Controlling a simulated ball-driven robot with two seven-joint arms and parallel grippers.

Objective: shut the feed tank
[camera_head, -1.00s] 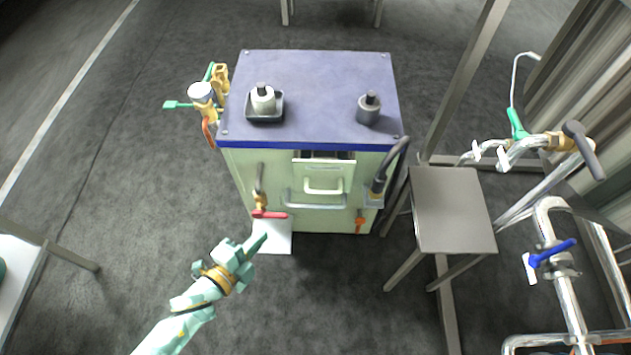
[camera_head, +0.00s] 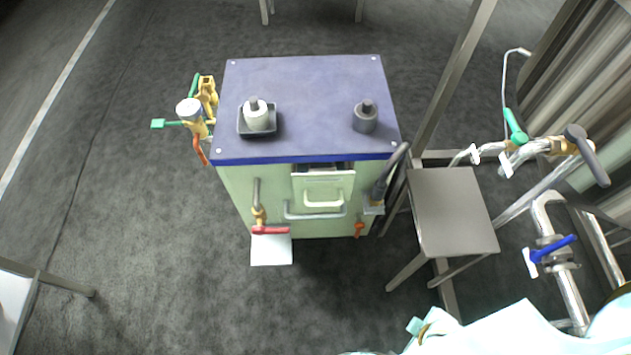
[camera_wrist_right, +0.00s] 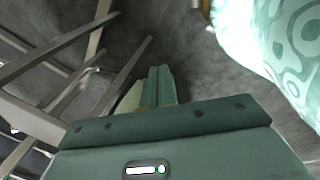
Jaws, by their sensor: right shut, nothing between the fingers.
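I cannot tell which part is the feed tank. A pale green cabinet (camera_head: 232,190) with a blue top stands in the middle of the head view. On its front a red valve handle (camera_head: 270,230) lies crosswise below a pipe, above a white plate (camera_head: 271,252). A small orange valve handle (camera_head: 359,229) is at the front right. To the right, pipes carry a green handle (camera_head: 515,127) and a blue handle (camera_head: 553,250). My right gripper (camera_wrist_right: 158,85) is shut and empty in the wrist view, apart from any handle. My left gripper is out of view.
A drawer-like front (camera_head: 323,184) with a dark gap above sits on the cabinet. A grey stool-like table (camera_head: 452,210) stands between cabinet and pipes. Brass fittings (camera_head: 207,92) stick out at the cabinet's left. A white table (camera_head: 12,300) is at the left edge. The floor in front is clear.

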